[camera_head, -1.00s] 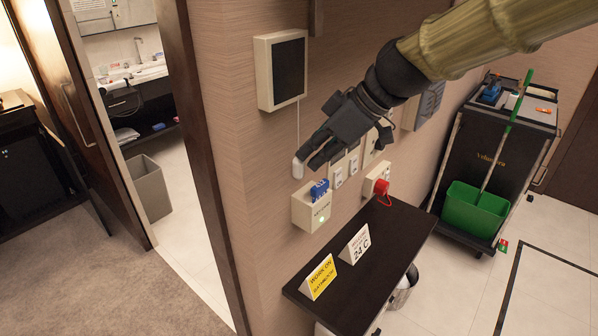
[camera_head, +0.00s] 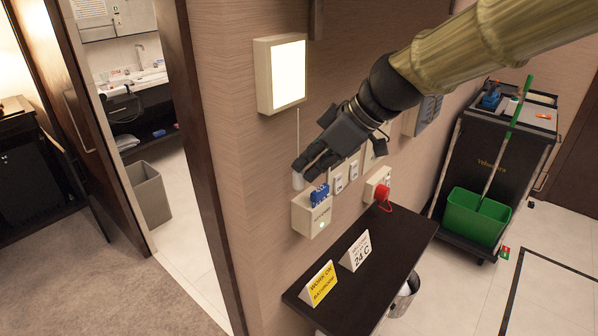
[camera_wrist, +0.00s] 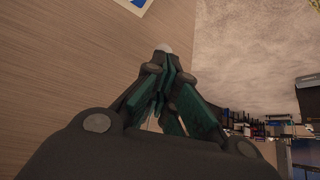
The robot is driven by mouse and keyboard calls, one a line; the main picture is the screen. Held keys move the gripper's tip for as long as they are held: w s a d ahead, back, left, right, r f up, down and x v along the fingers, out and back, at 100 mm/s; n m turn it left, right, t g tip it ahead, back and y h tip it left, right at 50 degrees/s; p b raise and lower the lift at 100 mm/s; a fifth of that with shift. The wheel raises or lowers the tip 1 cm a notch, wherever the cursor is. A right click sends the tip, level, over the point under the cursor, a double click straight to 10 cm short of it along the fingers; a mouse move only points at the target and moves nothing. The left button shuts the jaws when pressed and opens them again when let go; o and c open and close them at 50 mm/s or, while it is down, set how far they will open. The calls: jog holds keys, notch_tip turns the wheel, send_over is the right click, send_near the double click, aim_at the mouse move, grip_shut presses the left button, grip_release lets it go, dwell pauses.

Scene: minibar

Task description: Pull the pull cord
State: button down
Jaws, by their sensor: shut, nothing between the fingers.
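The thin pull cord (camera_head: 298,125) hangs from the underside of a square wall lamp (camera_head: 281,73). Its white end knob (camera_head: 297,181) shows just below and left of my fingers. The lamp panel glows white. My gripper (camera_head: 303,169) is shut, right at the lower cord and close above the knob. The fingers partly cover the cord, and I cannot tell whether they touch it. In the wrist view a small white rounded thing, likely the knob (camera_wrist: 164,47), shows just beyond my closed fingertips (camera_wrist: 162,62).
Below the knob is a wall box (camera_head: 312,214) with a blue card. Wall switches and a red-plugged socket (camera_head: 378,190) sit to the right. A dark shelf (camera_head: 385,250) with two signs juts out below. A cleaning cart (camera_head: 495,165) stands at right; an open doorway lies left.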

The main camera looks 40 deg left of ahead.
jog(key=d, duration=0.2)
jog(key=d+r, duration=0.1)
jog(key=shift+w+p, duration=0.35)
jog(key=shift+w, duration=0.05)
jog(key=shift+a, duration=0.15)
jog(key=v, duration=1.2)
